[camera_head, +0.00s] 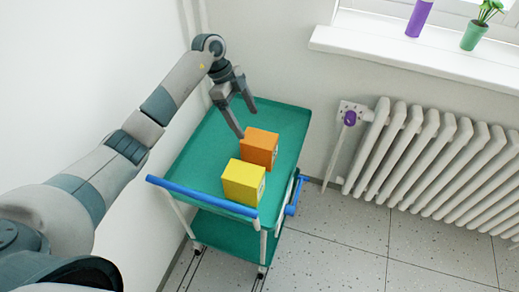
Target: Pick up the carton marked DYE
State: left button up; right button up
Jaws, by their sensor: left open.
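An orange carton (259,148) and a yellow carton (242,183) stand on the top shelf of a green cart (197,160). The yellow one is nearer to me. Each seems to have a label on its right side, but I cannot read either, so I cannot tell which is marked DYE. My left gripper (245,120) is open and empty, its fingers pointing down just behind and left of the orange carton. I cannot tell whether a finger touches it. My right gripper is not in view.
The cart has blue handles (203,196) and a lower shelf (226,236). A white wall is close on its left. A white radiator (440,160) stands at the right under a windowsill (410,62) with a purple object and a potted plant. Tiled floor (345,245) is clear.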

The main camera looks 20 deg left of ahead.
aim_at(255, 135)
pick_arm(q)
jog(key=x, duration=0.9)
jog(key=shift+d+f+p, duration=0.25)
jog(key=shift+f+p, duration=0.1)
jog(key=shift+d+f, duration=0.1)
jog(key=shift+f, duration=0.25)
jog(key=shift+d+f, duration=0.1)
jog(key=shift+f, duration=0.2)
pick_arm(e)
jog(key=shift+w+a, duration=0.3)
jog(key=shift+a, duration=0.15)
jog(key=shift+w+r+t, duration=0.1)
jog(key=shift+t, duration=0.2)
pick_arm(q)
jog(key=shift+s+d+f, duration=0.1)
jog(key=shift+d+f, duration=0.1)
jog(key=shift+f, duration=0.1)
jog(key=x, duration=0.3)
jog(key=shift+s+p, duration=0.25)
jog(key=shift+p, duration=0.05)
jog(key=shift+d+f, duration=0.3)
jog(key=shift+f, duration=0.35)
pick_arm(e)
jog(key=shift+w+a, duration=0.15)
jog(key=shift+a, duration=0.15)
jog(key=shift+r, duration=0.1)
